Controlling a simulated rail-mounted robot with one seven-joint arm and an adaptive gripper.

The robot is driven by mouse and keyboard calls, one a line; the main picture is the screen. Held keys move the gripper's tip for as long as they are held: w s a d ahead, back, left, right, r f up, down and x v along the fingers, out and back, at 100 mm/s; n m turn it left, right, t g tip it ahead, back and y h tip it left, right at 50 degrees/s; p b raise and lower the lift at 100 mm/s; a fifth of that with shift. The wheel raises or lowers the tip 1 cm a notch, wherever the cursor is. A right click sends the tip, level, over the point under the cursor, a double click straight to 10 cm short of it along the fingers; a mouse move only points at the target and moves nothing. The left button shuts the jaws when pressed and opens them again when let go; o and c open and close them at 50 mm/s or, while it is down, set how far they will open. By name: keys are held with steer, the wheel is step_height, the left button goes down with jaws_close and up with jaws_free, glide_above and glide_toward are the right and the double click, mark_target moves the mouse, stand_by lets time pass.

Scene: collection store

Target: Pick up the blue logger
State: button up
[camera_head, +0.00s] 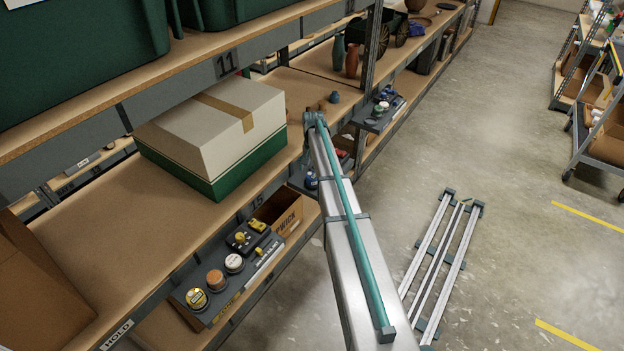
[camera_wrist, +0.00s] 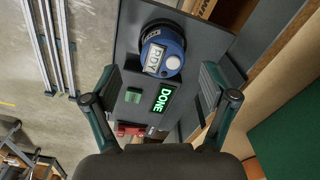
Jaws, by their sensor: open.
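The blue logger (camera_wrist: 163,50) is a round blue puck with a small display and a pale round button. In the wrist view it sits on a dark grey panel, near the top middle. In the head view, a small blue item (camera_head: 311,179) at the shelf edge beside my arm appears to be it. My gripper (camera_wrist: 158,82) is open, with one finger on each side of the picture. The logger lies ahead of the fingertips, between their lines, and the fingers do not touch it. My gripper cannot be made out in the head view.
A lit green DONE sign (camera_wrist: 164,98) and a red part (camera_wrist: 132,130) share the panel. A white-and-green box (camera_head: 215,130) stands on the shelf. Rails (camera_head: 440,260) lie on the floor.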

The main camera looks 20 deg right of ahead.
mark_target(313, 175)
steer(key=shift+w+f+p, duration=0.2)
steer(key=shift+f+p, duration=0.8)
steer(key=shift+f, duration=1.75)
steer(key=c, duration=1.4)
steer(key=shift+r, duration=0.2)
